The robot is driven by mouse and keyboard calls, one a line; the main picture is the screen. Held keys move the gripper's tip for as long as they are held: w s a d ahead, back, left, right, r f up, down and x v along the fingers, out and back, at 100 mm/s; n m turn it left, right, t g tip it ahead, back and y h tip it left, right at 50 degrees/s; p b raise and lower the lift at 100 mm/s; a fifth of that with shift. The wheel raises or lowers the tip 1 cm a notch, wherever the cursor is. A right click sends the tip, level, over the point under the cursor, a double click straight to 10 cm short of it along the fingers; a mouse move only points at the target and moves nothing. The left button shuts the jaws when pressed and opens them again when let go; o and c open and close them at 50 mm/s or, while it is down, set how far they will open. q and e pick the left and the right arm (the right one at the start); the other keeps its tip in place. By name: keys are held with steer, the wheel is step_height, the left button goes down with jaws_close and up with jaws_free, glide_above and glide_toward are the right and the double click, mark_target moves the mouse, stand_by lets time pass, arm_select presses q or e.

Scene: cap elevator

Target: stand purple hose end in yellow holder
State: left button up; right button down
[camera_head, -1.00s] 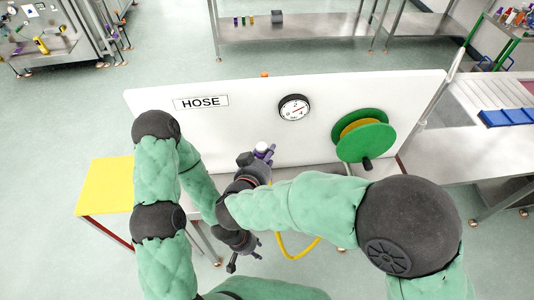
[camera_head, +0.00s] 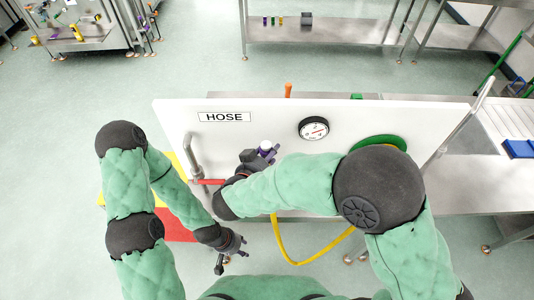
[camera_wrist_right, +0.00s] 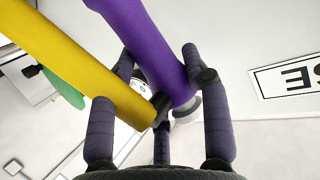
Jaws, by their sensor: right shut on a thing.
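My right gripper (camera_head: 266,158) is in front of the white board in the head view, shut on the purple hose end (camera_wrist_right: 160,50). In the head view only a small purple part (camera_head: 277,151) shows beside a white ball-like tip. The right wrist view shows the purple tube crossing between the fingers (camera_wrist_right: 155,85), with a thick yellow tube (camera_wrist_right: 75,60) slanting beside it. A yellow hose (camera_head: 283,245) hangs in a loop below the board. My left gripper (camera_head: 232,254) is low, apparently open and empty. I cannot make out a separate yellow holder.
The white board (camera_head: 250,135) carries a HOSE label, a gauge (camera_head: 313,128) and a green reel (camera_head: 385,141), partly hidden by my right arm. A grey pipe (camera_head: 193,152) with a red handle (camera_head: 211,182) is at its left. An orange post (camera_head: 288,90) rises behind.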

steer(key=shift+r+p, duration=0.1)
steer(key=shift+p, duration=0.2)
steer(key=shift+f+b, duration=1.55)
steer(key=shift+f, duration=1.45)
steer(key=shift+p, duration=0.95)
